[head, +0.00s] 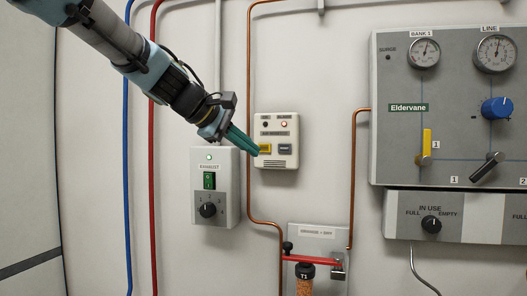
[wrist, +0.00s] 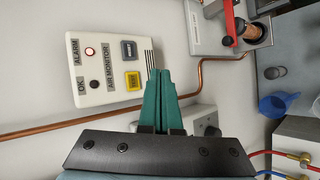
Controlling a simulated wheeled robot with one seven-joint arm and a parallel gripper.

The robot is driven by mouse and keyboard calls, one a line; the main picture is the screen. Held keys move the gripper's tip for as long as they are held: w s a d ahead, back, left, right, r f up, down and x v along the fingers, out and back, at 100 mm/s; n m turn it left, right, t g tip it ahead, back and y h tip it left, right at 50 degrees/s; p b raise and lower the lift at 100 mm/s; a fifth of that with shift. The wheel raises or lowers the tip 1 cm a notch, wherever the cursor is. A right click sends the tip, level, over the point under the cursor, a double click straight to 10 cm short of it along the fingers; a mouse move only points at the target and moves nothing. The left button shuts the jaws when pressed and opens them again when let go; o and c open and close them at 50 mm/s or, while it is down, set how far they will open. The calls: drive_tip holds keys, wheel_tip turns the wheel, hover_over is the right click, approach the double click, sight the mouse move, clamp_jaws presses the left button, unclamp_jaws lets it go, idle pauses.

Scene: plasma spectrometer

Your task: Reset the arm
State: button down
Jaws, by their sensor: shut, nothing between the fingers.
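My gripper (head: 254,148) is shut and empty, its green fingers together. In the head view its tips are at the left edge of the yellow button (head: 265,149) on the air monitor box (head: 277,163). In the wrist view the gripper (wrist: 159,72) points up at the lower edge of the air monitor (wrist: 106,70), beside the yellow button (wrist: 132,80). I cannot tell whether the tips touch the box. The red alarm lamp (head: 284,124) is lit and the OK lamp (head: 265,124) is dark.
The exhaust box (head: 229,190) with a green switch is below my gripper. Copper pipe (head: 249,80) runs beside the monitor. A gauge panel (head: 388,80) is at the right.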

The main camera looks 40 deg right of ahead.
idle(0.7)
drive_tip(key=w+a+f+t+y, duration=0.1)
drive_tip(key=w+a+f+y, duration=0.1)
drive_tip(key=w+a+f, duration=0.35)
drive_tip(key=w+a+f+t+y, duration=0.1)
drive_tip(key=w+a+f+y, duration=0.1)
drive_tip(key=a+f, duration=0.6)
drive_tip(key=w+a+f+t+y, duration=0.1)
drive_tip(key=w+a+f+y, duration=0.1)
drive_tip(key=w+a+f, duration=0.35)
drive_tip(key=s+a+f+y, duration=0.1)
drive_tip(key=s+a+f, duration=0.2)
drive_tip(key=a, duration=0.6)
drive_tip(key=s+a+f+m+y, duration=0.1)
drive_tip(key=s+a+f+y, duration=0.1)
drive_tip(key=a+f, duration=0.4)
drive_tip(key=s+a+f+m+g+y, duration=0.1)
drive_tip(key=a+f, duration=0.4)
drive_tip(key=a, duration=0.8)
drive_tip(key=s+y, duration=0.1)
drive_tip(key=s, duration=0.1)
drive_tip(key=shift+s+f, duration=0.25)
drive_tip(key=shift+s, duration=0.15)
drive_tip(key=shift+d, duration=0.1)
